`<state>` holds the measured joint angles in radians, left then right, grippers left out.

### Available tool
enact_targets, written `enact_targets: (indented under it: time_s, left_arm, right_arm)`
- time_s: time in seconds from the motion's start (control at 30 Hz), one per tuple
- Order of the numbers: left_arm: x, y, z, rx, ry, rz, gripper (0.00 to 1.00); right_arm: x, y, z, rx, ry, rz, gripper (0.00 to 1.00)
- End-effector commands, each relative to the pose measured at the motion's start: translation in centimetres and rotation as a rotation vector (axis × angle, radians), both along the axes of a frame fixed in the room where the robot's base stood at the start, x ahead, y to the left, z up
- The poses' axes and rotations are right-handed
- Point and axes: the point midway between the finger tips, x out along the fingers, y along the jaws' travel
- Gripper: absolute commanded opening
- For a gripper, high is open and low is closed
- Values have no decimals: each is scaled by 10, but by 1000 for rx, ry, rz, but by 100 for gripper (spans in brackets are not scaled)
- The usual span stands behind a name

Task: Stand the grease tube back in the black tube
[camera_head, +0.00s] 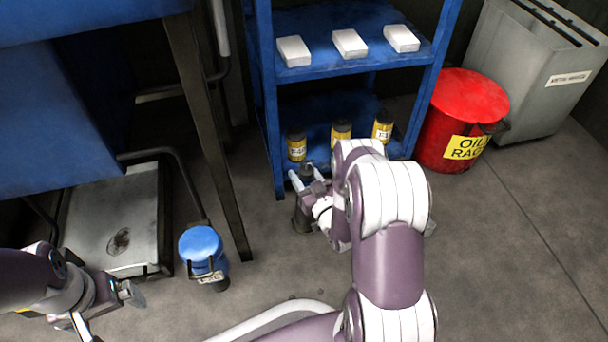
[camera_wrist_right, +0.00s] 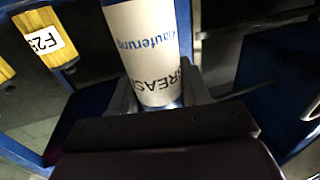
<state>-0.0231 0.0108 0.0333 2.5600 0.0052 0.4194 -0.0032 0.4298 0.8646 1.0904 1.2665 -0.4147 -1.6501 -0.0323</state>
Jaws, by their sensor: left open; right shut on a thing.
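The grease tube (camera_wrist_right: 145,50) is white with blue and black lettering. In the right wrist view it stands between the fingers of my right gripper (camera_wrist_right: 155,98), which is shut on it. In the head view my right gripper (camera_head: 308,188) is in front of the blue shelf's lower level, and my arm hides much of it. A dark upright cylinder (camera_head: 301,218), seemingly the black tube, shows just below that gripper. I cannot tell whether the grease tube is inside it or above it. My left gripper (camera_head: 106,308) is open and empty at the lower left.
The blue shelf (camera_head: 360,70) holds white boxes (camera_head: 350,43) above and yellow-labelled cans (camera_head: 297,147) below. A red oil-rag bin (camera_head: 465,105) and a grey metal bin (camera_head: 530,70) stand right. A blue-topped canister (camera_head: 200,245) stands left. The floor at right is clear.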

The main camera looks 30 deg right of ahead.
Motion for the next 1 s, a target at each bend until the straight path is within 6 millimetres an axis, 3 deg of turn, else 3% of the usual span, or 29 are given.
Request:
enact_targets:
  time_s: [0.7,0.73,0.8,1.0]
  left_arm:
    - [0,0,-11,0,0,0,100]
    - [0,0,-11,0,0,0,100]
    - [0,0,-11,0,0,0,100]
    - [0,0,-11,0,0,0,100]
  right_arm:
    - [0,0,-13,0,-2,0,0]
    - [0,0,-13,0,-2,0,53]
    - [0,0,-13,0,-2,0,76]
    - [0,0,-14,0,-1,0,76]
